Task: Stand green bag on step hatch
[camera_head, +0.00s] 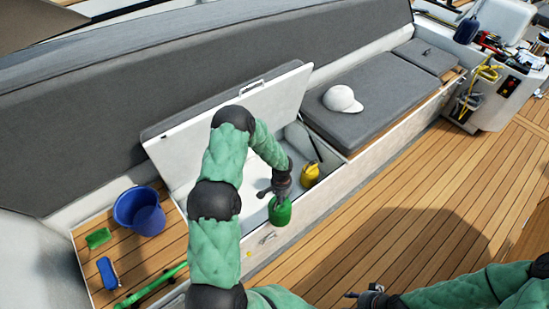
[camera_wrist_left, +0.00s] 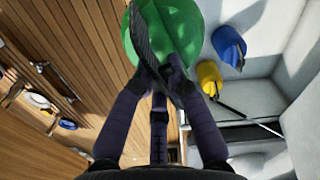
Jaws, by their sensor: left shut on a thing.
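The green bag (camera_head: 280,212) hangs from my left gripper (camera_head: 276,189), over the front edge of the open locker. In the left wrist view the green bag (camera_wrist_left: 190,35) fills the top middle, and my left gripper's fingers (camera_wrist_left: 160,72) are closed on its dark strap. My right gripper (camera_head: 368,297) is at the bottom edge, away from the bag; its jaws are too small to read. I cannot tell for sure which surface is the step hatch; a small grey panel with a latch (camera_head: 426,54) lies at the bench's far right end.
The locker lid (camera_head: 230,125) stands raised. A yellow container (camera_head: 309,175) is inside the locker. A white cap (camera_head: 342,99) lies on the grey bench cushion (camera_head: 375,115). A blue bucket (camera_head: 140,210), green scoop (camera_head: 98,238) and blue brush (camera_head: 107,272) are at left. The wooden deck (camera_head: 440,190) is clear.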

